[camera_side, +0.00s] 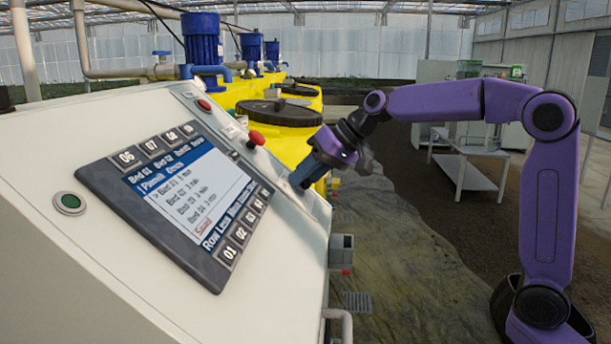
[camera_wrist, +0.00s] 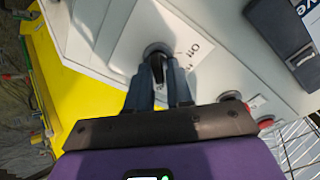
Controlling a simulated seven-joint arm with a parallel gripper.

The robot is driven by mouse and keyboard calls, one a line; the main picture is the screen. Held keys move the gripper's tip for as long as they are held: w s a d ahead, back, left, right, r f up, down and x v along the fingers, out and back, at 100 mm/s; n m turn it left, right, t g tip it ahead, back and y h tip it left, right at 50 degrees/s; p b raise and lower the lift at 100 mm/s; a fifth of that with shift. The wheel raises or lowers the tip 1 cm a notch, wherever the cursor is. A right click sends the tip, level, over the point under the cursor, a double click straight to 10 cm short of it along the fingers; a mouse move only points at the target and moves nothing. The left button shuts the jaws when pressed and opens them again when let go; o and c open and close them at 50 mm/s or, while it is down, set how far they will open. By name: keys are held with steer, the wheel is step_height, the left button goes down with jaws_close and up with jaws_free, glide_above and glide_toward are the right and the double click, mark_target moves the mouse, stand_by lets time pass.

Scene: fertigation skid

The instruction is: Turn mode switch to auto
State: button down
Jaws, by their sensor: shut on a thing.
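The mode switch (camera_wrist: 156,48) is a round dark knob on a pale label plate in the wrist view. In the side view my gripper (camera_side: 302,178) reaches down to the right edge of the sloping control panel (camera_side: 125,245). The switch is hidden behind the fingers there. The knob's exact pointing direction is partly covered by the fingers.
A screen with buttons (camera_side: 215,195) fills the panel's middle. A red mushroom button (camera_side: 256,138), a small red button (camera_side: 203,104) and a green button (camera_side: 70,203) sit around it. Yellow tanks (camera_side: 283,145) and blue pumps (camera_side: 202,42) stand behind.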

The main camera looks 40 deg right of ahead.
steer(key=c, duration=1.2)
jaws_free()
steer(key=v, duration=1.7)
steer(key=shift+s+d+r, duration=0.1)
steer(key=shift+d+r, duration=0.05)
steer(key=shift+r, duration=0.05)
